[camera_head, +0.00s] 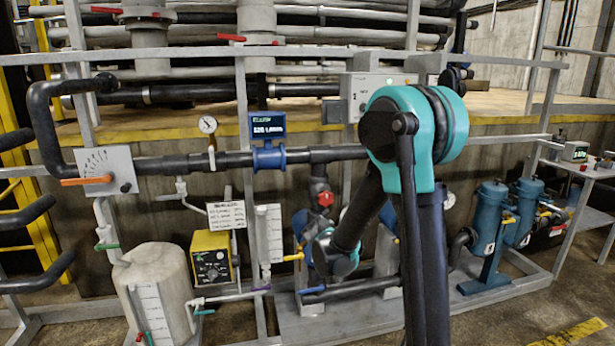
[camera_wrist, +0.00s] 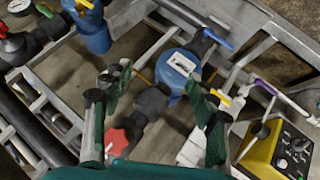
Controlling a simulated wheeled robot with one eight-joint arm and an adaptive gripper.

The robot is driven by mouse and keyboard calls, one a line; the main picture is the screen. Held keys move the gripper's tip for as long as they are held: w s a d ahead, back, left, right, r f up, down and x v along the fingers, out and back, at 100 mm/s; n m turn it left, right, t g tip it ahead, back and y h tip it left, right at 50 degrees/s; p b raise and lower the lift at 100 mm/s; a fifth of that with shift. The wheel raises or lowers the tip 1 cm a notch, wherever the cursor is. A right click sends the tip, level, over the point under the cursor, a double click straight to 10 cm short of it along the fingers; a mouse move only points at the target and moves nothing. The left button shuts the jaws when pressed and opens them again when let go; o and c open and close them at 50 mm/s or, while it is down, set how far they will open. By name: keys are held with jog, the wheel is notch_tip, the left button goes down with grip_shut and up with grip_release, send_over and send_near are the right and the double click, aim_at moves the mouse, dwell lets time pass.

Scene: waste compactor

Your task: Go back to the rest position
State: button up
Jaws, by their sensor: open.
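My gripper (camera_wrist: 155,96) is open, with its two green fingers apart in the wrist view. No thing is held between the fingers. Beyond them are a blue round-bodied device with a white label (camera_wrist: 180,64), dark piping and a red star-shaped knob (camera_wrist: 117,141). In the head view my arm reaches down and left from its teal joint towards the pipework. Its fingers cannot be made out clearly there.
The yellow control box (camera_head: 211,258) stands left of my arm, beside a pale tank (camera_head: 155,290). A red knob (camera_head: 326,198) sits on the pipe close by. Grey frame rails (camera_head: 245,130) cross the area. Blue filter housings (camera_head: 488,220) stand at right. Floor is open at lower right.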

jog(key=s+d+m+g+y, duration=0.15)
jog(key=s+d, duration=0.25)
jog(key=s, duration=0.4)
jog(key=s+d+m+g, duration=0.1)
jog(key=s+d+g, duration=0.1)
jog(key=s+d, duration=0.45)
jog(key=s+a+f+m+g+y, duration=0.1)
jog(key=s+f+y, duration=0.1)
jog(key=s, duration=1.3)
jog(key=shift+s+f+m, duration=0.3)
jog(key=shift+s+m, duration=0.05)
